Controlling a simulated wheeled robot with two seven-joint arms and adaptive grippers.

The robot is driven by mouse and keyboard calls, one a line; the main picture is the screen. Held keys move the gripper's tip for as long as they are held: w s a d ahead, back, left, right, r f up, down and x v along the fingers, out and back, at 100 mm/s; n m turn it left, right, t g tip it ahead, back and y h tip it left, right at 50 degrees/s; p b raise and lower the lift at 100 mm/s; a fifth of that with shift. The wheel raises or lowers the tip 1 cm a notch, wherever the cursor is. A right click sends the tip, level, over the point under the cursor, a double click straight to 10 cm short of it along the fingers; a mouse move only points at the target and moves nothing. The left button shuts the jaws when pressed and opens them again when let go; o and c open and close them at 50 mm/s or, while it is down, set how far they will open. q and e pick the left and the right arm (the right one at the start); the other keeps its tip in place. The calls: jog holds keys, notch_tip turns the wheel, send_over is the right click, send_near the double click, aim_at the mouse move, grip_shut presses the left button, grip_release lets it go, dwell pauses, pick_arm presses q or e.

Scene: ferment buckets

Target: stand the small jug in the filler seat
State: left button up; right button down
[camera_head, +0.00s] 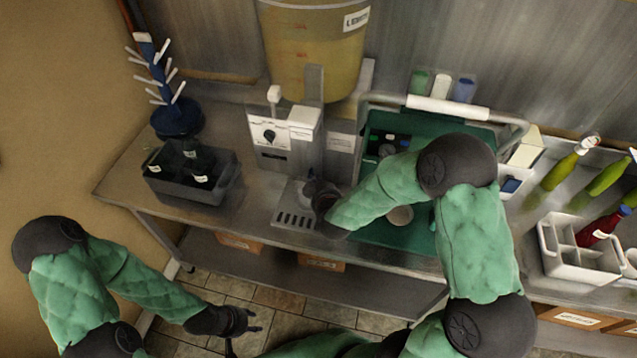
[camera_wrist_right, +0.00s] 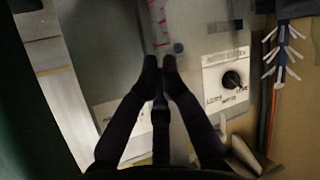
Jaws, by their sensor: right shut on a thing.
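The filler (camera_head: 272,140) stands mid-bench, with a slotted seat (camera_head: 295,218) at its foot. My right gripper (camera_head: 320,198) is over the right part of this seat, shut on what appears to be the small jug. In the right wrist view, my gripper's dark fingers (camera_wrist_right: 160,66) are close together, and a pale, see-through shape with red marks, apparently the jug (camera_wrist_right: 157,22), shows just past them. The jug is mostly hidden in the head view, so I cannot tell if it touches the seat. My left gripper (camera_head: 244,337) is open and empty in front of the bench.
A grey crate with dark bottles (camera_head: 192,180) and a blue drying tree (camera_head: 174,115) stand left. A large bucket (camera_head: 312,50) stands behind the filler. A green tray (camera_head: 372,232) lies right, under my right arm. Bottles and a white crate (camera_head: 556,248) are far right.

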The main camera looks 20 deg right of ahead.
jog(key=shift+s+f, duration=0.1)
jog(key=c, duration=1.3)
grip_release()
jog(key=shift+c, duration=0.2)
jog(key=v, duration=1.2)
